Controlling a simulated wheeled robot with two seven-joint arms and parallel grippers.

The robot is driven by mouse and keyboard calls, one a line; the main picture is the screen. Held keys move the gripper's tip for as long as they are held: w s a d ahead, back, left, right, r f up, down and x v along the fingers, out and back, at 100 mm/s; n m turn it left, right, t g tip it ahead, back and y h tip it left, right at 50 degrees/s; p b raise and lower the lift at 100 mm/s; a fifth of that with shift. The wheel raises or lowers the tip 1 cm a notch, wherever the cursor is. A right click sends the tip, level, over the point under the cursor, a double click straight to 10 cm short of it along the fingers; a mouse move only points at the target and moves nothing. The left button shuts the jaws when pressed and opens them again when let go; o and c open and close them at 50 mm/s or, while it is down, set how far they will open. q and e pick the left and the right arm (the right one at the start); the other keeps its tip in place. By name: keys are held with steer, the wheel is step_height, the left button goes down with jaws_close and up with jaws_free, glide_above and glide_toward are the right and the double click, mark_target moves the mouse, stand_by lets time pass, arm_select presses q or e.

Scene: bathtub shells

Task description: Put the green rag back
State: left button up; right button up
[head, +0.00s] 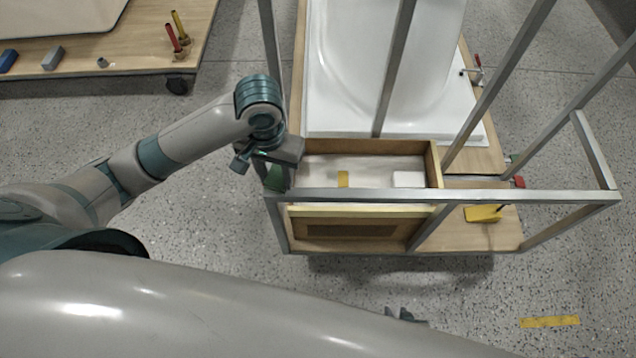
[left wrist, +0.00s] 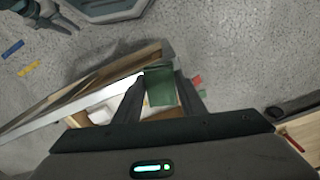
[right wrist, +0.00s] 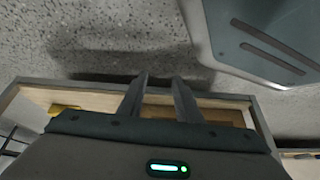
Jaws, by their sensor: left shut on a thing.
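The green rag (head: 275,178) hangs from my left gripper (head: 285,168) at the left side of the metal frame, by the left end of the wooden box. In the left wrist view the green rag (left wrist: 161,88) sits between the two dark fingers, which are shut on it. Part of the rag is hidden by the gripper and the frame in the head view. My right gripper (right wrist: 160,84) shows in the right wrist view with its fingers apart and nothing between them; only dark tips of it show low in the head view (head: 405,315).
A metal frame (head: 400,196) with slanting bars surrounds the white bathtub (head: 385,70). The wooden box (head: 433,165) holds a yellow piece (head: 343,179) and a white block (head: 408,179). A yellow object (head: 483,214) lies on the board at right. Another cart (head: 130,55) stands upper left.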

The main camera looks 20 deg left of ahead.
arm_select(q)
steer(key=shift+w, duration=0.1)
arm_select(e)
steer(key=shift+w+d, duration=0.1)
steer(key=shift+w, duration=0.05)
